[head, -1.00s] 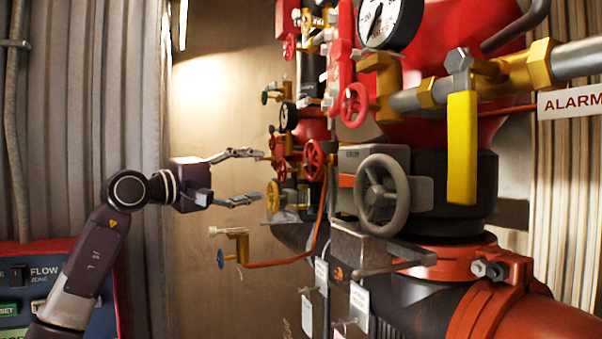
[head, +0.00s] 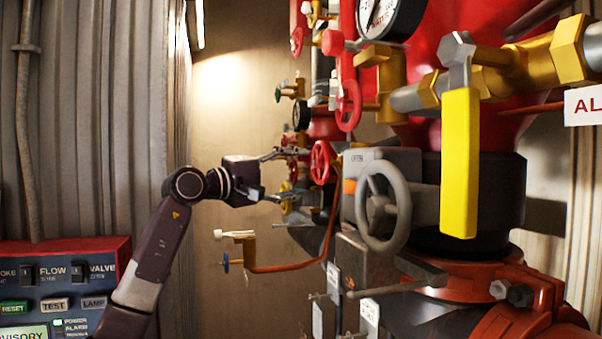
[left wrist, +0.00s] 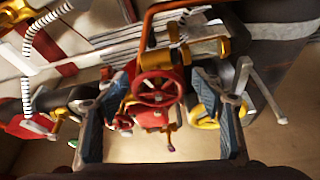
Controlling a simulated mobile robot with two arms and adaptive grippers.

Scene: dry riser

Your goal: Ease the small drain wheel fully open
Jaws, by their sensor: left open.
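Several small handwheels sit on the pipework; none is clearly marked as the drain wheel. In the left wrist view a red wheel (left wrist: 157,88) shows between the fingers of my left gripper (left wrist: 161,84), with no contact visible. A yellow wheel (left wrist: 203,112) is partly hidden behind the right finger. In the head view my left gripper (head: 286,175) is open beside a red wheel (head: 322,162) and the partly covered yellow wheel (head: 287,199). I cannot tell which red wheel the wrist view shows. A small blue wheel (head: 225,261) is lower left. My right gripper is out of view.
A large grey handwheel (head: 383,207) and a yellow lever (head: 459,165) stand at the right, nearer me. A copper tube (head: 290,268) curves below my gripper. A control panel (head: 65,285) is at lower left. The wall area left of the pipework is clear.

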